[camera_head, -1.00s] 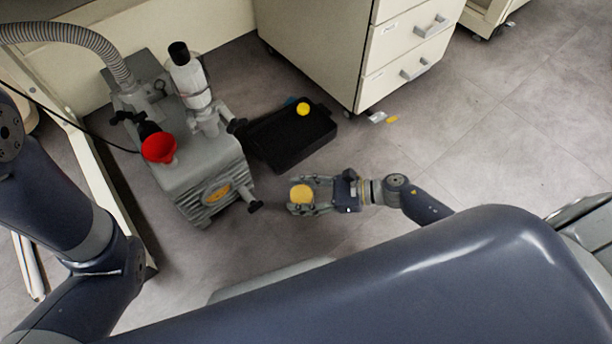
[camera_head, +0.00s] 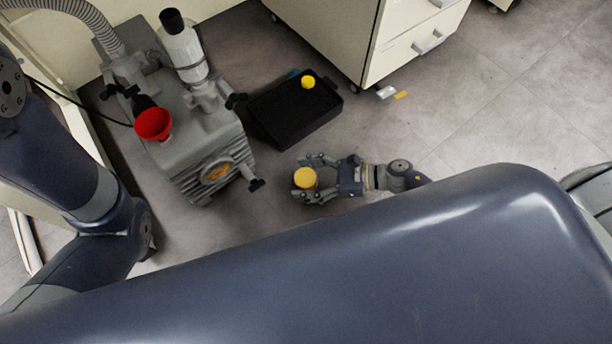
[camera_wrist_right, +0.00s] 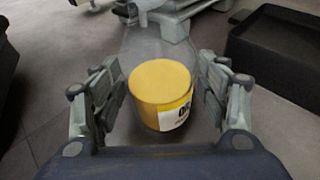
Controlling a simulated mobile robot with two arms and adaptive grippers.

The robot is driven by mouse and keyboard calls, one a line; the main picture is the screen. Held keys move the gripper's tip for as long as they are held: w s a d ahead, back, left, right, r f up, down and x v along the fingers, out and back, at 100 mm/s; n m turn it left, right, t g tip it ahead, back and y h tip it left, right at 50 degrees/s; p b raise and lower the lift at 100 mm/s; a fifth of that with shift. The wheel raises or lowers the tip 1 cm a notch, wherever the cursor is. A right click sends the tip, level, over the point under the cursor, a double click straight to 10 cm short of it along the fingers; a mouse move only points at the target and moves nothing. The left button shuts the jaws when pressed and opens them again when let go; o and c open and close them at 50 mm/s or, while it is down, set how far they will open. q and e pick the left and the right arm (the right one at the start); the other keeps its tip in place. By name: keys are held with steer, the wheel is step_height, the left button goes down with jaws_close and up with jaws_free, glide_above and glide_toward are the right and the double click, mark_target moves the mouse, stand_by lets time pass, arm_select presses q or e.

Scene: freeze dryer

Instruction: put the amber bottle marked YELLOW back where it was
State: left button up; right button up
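A yellow-topped container (camera_head: 305,178) with a partly visible white label is between the fingers of my right gripper (camera_head: 308,178). In the right wrist view its yellow part (camera_wrist_right: 161,86) is between the two spread fingers (camera_wrist_right: 165,95), with gaps beside it. A pale, see-through shape surrounds it there. The gripper looks open around it; whether it stands on the floor I cannot tell. Another yellow-topped item (camera_head: 308,82) is in the black tray (camera_head: 290,122) on the floor. The word YELLOW is not readable on either. My left gripper is out of view.
A grey pump (camera_head: 200,140) with a red funnel-like part (camera_head: 153,124) and a white cylinder (camera_head: 184,52) stands left of the tray. A cream drawer cabinet (camera_head: 330,35) is behind. A dark object (camera_wrist_right: 285,50) fills the wrist view's upper right.

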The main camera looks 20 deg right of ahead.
steer(key=shift+r, duration=0.15)
steer(key=shift+s+d+r+p, duration=0.15)
steer(key=shift+d+p, duration=0.15)
steer(key=shift+p, duration=0.1)
steer(key=p+v, duration=0.3)
steer(key=v, duration=0.7)
steer(key=shift+s+d+p, duration=0.15)
steer(key=shift+d+p, duration=0.15)
steer(key=shift+p, duration=0.05)
steer(key=shift+s+d, duration=0.15)
steer(key=shift+d, duration=0.15)
